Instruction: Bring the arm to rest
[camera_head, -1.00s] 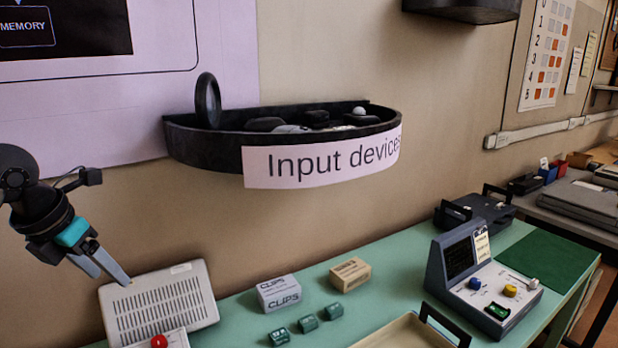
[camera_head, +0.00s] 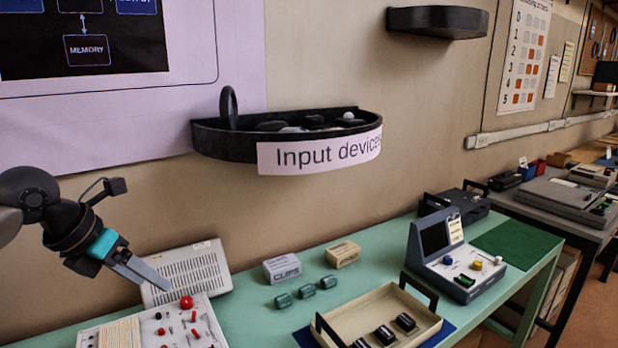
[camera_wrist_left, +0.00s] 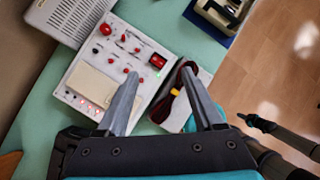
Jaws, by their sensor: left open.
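My left gripper (camera_head: 152,280) comes in from the left in the head view, at the end of a dark arm with a teal band. Its two grey fingers point down and to the right, in front of the grey slotted box (camera_head: 190,268). In the left wrist view the left gripper (camera_wrist_left: 160,88) has its fingers apart, with nothing seen held between them. A white control panel with red knobs (camera_wrist_left: 112,60) lies beyond the fingers; it also shows in the head view (camera_head: 160,320). A dark red cable bundle (camera_wrist_left: 172,97) shows between the fingers, apparently lower down.
The green table (camera_head: 240,318) holds a cream tray (camera_head: 375,300) with black items, two small cartons, several green blocks and a console (camera_head: 462,255). A black wall shelf labelled Input devices (camera_head: 225,140) juts out above. Open floor (camera_wrist_left: 275,70) lies right of the table.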

